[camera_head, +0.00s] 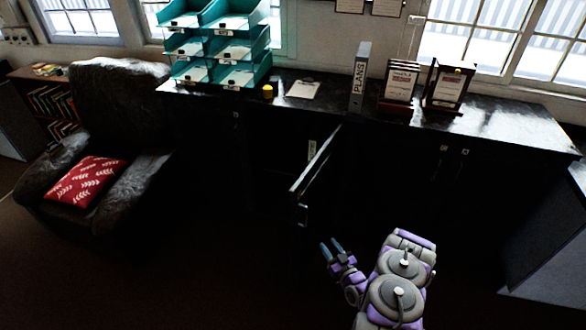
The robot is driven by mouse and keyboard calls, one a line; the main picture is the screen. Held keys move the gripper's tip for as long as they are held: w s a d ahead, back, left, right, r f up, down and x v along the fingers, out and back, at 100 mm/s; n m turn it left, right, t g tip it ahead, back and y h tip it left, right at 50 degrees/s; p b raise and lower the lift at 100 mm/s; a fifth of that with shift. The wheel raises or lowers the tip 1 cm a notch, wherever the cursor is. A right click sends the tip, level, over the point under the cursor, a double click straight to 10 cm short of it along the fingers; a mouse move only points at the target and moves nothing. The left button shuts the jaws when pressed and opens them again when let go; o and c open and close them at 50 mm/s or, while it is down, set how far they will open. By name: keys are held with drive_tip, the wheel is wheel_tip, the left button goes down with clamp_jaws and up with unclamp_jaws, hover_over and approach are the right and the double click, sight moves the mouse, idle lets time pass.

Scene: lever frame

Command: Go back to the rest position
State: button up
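My gripper (331,245), at the end of my grey and purple arm, is at the lower middle. Its two bluish fingers stand a little apart with nothing seen between them. It points up and left, below a cabinet door (318,163) in the picture. The door stands open, swung out from the dark cabinet, with a handle (302,208) near its lower front edge. The gripper appears apart from the door and handle. The inside of the cabinet is mostly in shadow; a small pale item (311,149) shows by the door.
An armchair (115,95) with a red cushion (87,181) stands left. Dark floor (200,285) lies open at lower left.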

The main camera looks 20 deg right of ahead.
drive_tip(key=w+r+n+g+b, duration=0.2)
drive_tip(key=w+r+g, duration=0.4)
drive_tip(key=w+r, duration=0.3)
drive_tip(key=s+a+r+g+h+b, duration=0.1)
drive_tip(key=s+a+r+g, duration=0.15)
drive_tip(key=r, duration=0.35)
drive_tip(key=s+a+r+g+h+b, duration=0.1)
drive_tip(key=s+a+r+g+h, duration=0.15)
drive_tip(key=r, duration=0.25)
drive_tip(key=s+a+r+m+g+b, duration=0.1)
drive_tip(key=s+a+r+g, duration=0.2)
drive_tip(key=s, duration=1.1)
drive_tip(key=s+a+r+m+g+y+b, duration=0.1)
drive_tip(key=s+a+r, duration=0.5)
drive_tip(key=s, duration=0.8)
drive_tip(key=s+a+r+m+g+b, duration=0.1)
drive_tip(key=s+a+r+g, duration=0.3)
drive_tip(key=s, duration=1)
drive_tip(key=shift+a+r+g+b, duration=0.3)
drive_tip(key=shift+a+r+b, duration=0.25)
drive_tip(key=shift+a, duration=0.4)
